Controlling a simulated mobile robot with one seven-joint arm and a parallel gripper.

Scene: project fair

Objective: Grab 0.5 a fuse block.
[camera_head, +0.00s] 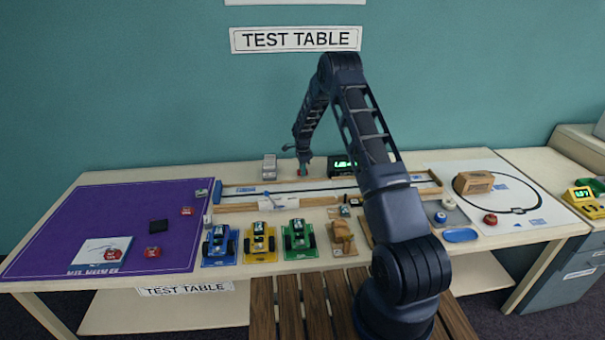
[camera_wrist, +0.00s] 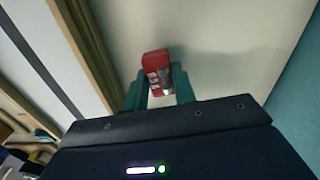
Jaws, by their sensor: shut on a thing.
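A small red block with pale printed markings (camera_wrist: 157,72), which looks like a fuse block, sits between the two green fingers of my gripper (camera_wrist: 158,88) in the wrist view. The fingers are shut on its sides. In the head view my gripper (camera_head: 304,170) is at the back of the table, behind the long wooden-edged track, with a bit of red showing at its tip. A pale surface lies beyond the block in the wrist view. I cannot tell whether the block touches it.
A grey device (camera_head: 269,167) and a black display with green digits (camera_head: 342,165) flank my gripper. The track (camera_head: 235,190) runs in front. Three toy cars stand nearer, including a yellow one (camera_head: 258,241). A purple mat (camera_head: 70,225) covers the table's left.

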